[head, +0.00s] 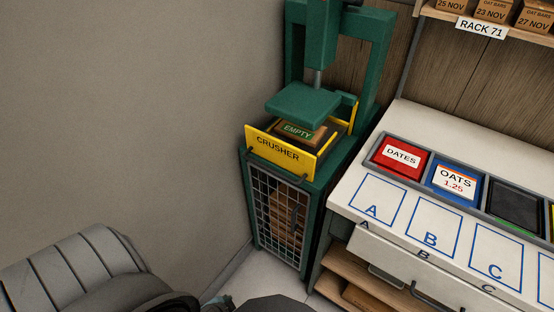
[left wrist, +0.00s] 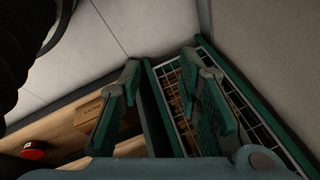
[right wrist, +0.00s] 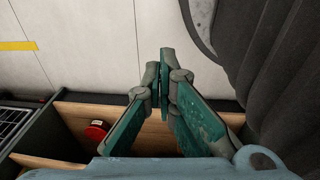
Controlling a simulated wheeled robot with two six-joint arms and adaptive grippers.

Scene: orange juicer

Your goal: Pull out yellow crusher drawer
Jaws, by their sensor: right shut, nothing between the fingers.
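The yellow drawer (head: 259,146) marked CRUSHER sits in the green press (head: 372,60) in the head view, with a dark handle (head: 276,178) low on its front. Its front stands forward of the raised press plate (head: 305,103), and its open top shows a box (head: 318,137) labelled EMPTY. In the left wrist view my left gripper (left wrist: 160,64) is open and empty, in front of the mesh cage below the drawer; the drawer is not seen there. In the right wrist view my right gripper (right wrist: 165,58) is shut and empty, away from the drawer. Neither gripper's fingers show clearly in the head view.
A mesh-fronted cage (head: 277,215) is under the drawer. A white counter (head: 372,170) with red DATES (head: 402,170) and blue OATS (head: 441,194) bins stands right of the press. A bare wall (head: 120,100) is on the left. Wooden shelves (head: 350,270) lie under the counter.

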